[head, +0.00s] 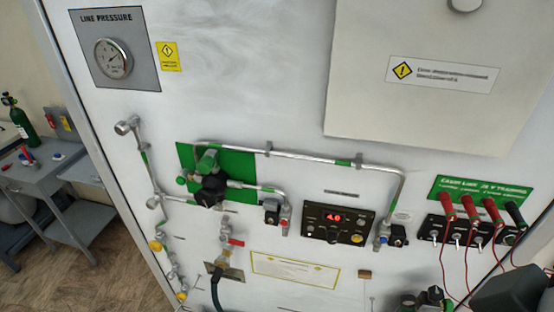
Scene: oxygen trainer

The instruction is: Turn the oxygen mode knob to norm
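The oxygen panel is a white upright board. A black control box (338,222) with a red lit display and small controls sits at its centre. My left gripper is not in view. A dark block at the lower right edge may be part of my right gripper; no fingers show clearly, and nothing touches the knobs.
Silver pipes (310,156) run across the board. A pressure gauge (112,58) is at upper left. A switch row (472,231) with red-handled plugs and wires is at right. A grey cart (50,185) stands left, with a green cylinder (20,118) behind it.

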